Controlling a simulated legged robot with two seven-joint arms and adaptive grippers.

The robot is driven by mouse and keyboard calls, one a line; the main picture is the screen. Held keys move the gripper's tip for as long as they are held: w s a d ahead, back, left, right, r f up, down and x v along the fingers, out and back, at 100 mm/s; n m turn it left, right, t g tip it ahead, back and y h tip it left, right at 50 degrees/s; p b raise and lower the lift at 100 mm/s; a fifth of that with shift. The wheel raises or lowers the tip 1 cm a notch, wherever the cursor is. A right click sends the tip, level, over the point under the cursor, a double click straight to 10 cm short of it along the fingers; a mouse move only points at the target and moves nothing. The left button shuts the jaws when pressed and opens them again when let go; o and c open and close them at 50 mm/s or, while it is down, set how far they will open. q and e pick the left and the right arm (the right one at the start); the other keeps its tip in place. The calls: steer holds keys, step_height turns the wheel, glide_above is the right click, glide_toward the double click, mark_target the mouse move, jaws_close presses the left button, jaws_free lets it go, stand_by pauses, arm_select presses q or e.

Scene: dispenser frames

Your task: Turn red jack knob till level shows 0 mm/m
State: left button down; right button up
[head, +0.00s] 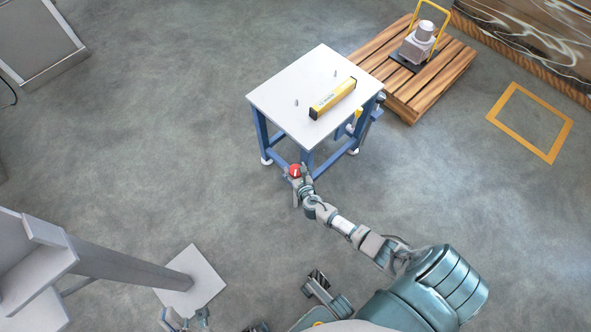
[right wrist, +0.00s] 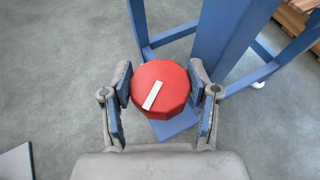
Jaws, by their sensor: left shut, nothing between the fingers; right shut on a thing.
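The red jack knob (head: 295,170) is at the front foot of the blue-legged table. In the right wrist view it is a red faceted knob (right wrist: 160,88) with a white, slanted bar mark on its face. My right gripper (head: 300,173) is shut on it, with one finger on each side in the right wrist view (right wrist: 163,95). The yellow level (head: 333,98) lies on the table top, and its reading is too small to make out. My left gripper (head: 186,319) is at the bottom edge of the head view, partly cut off, shut and away from the table.
The table (head: 283,88) has a white top with two small pegs on it. A wooden pallet (head: 441,75) with a machine stands behind it at right. A grey post on a base plate (head: 205,285) stands at lower left. Floor left of the table is clear.

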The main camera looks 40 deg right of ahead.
steer(key=shift+s+f, duration=0.2)
steer(key=shift+f, duration=0.1)
steer(key=o, duration=0.8)
steer(key=shift+o, duration=0.4)
steer(key=shift+w+r, duration=0.1)
steer(key=v, duration=1.2)
steer(key=shift+a, duration=0.1)
